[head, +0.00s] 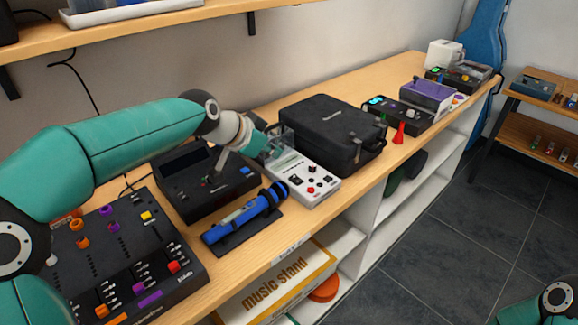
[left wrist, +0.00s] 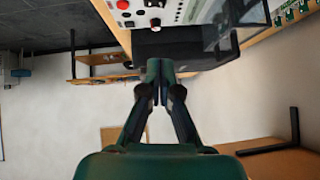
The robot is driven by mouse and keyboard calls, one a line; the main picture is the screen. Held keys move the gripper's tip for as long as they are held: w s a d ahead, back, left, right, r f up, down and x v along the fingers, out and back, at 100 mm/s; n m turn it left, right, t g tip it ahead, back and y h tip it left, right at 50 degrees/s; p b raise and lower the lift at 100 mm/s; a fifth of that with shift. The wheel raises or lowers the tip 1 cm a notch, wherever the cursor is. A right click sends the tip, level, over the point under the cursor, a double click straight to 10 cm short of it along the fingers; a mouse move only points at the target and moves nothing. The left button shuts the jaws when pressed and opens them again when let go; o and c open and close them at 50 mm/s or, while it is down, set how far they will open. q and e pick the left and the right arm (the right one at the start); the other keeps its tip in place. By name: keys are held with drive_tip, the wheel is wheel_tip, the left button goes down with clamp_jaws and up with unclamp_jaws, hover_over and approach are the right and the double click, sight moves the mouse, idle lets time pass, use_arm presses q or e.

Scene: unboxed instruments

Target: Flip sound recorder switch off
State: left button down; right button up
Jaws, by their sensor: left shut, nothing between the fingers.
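A white device with a pale panel, dark knobs and red buttons (head: 318,184), which looks like the sound recorder, lies on the wooden bench. A clear panel stands at its back end. Its red button and small controls also show at the top edge of the left wrist view (left wrist: 150,12). Its switch position is too small to tell. My left gripper (head: 268,152) is over the back left part of this device, and I cannot tell whether it touches. In the left wrist view its fingers (left wrist: 159,70) are together and empty. My right gripper is out of view.
A black case (head: 333,130) stands right behind the white device. A black unit (head: 190,195), a blue microphone (head: 243,217) on a dark stand and a mixer (head: 125,260) are to the left. More instruments (head: 428,97) stand farther along. A shelf (head: 130,27) hangs above.

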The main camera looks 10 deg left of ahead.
use_arm(q)
drive_tip(key=p, duration=0.2)
hover_over(296, 179)
drive_tip(key=s, duration=0.1)
drive_tip(key=f, duration=0.4)
drive_tip(key=a+f, duration=0.1)
drive_tip(key=f, duration=0.1)
drive_tip(key=shift+s+f, duration=0.1)
drive_tip(key=shift+f, duration=0.2)
drive_tip(key=f, duration=0.3)
drive_tip(key=shift+w+f, duration=0.2)
drive_tip(key=shift+a+f, duration=0.1)
drive_tip(key=shift+f, duration=0.4)
